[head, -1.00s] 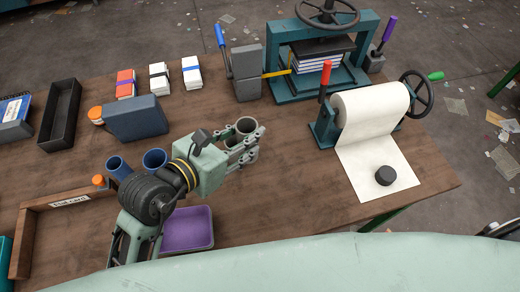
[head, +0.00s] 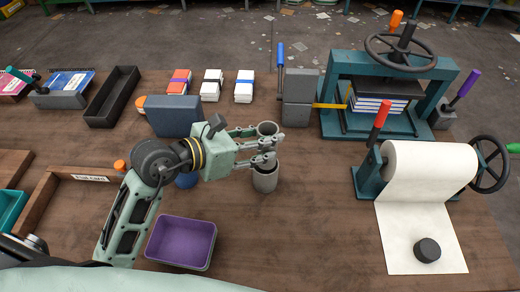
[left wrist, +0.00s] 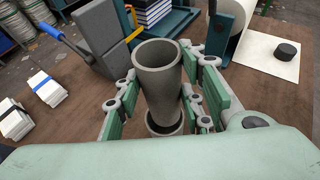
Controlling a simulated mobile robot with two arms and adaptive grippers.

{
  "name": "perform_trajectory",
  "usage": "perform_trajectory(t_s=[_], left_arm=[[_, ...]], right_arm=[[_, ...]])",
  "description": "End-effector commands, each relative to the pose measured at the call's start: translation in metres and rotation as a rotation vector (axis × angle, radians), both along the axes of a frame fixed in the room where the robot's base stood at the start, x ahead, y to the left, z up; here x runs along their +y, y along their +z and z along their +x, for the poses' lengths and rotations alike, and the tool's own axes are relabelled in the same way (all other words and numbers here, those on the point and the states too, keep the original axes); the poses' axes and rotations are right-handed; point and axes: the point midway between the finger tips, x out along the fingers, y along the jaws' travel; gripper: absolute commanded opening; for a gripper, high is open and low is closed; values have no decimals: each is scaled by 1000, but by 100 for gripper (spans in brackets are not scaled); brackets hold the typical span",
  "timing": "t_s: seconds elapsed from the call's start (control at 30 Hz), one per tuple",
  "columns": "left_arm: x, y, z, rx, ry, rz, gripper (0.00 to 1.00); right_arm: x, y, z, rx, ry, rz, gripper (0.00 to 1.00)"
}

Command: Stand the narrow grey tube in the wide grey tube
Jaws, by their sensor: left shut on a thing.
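The narrow grey tube (head: 268,129) is upright in my left gripper (head: 270,146), which is shut on it. It also shows in the left wrist view (left wrist: 160,80), with a green-padded finger on each side. The wide grey tube (head: 265,180) stands upright on the table directly below the gripper. In the left wrist view the wide tube's rim (left wrist: 164,132) shows around the narrow tube's lower end. I cannot tell how far, if at all, that end is inside. My right gripper is not in view.
A purple tray (head: 181,243) stands in front of my left arm. A blue box (head: 175,117) and a partly hidden blue cup (head: 187,181) are near the arm. A paper roll (head: 428,165) and press (head: 375,105) stand at right.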

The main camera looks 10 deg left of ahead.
Motion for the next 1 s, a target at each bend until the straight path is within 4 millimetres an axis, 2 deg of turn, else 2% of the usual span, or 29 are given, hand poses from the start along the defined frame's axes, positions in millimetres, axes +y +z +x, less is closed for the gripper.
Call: perform_trajectory(t_s=[0.1,0.33,0.63,1.0], left_arm=[[4,-6,2,1,1,-1,20],[3,-38,2,3,1,-3,20],[3,-42,2,-2,0,-1,20],[3,-54,2,-1,0,-1,20]], right_arm=[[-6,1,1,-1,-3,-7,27],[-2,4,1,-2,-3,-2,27],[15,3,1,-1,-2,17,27],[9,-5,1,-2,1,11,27]])
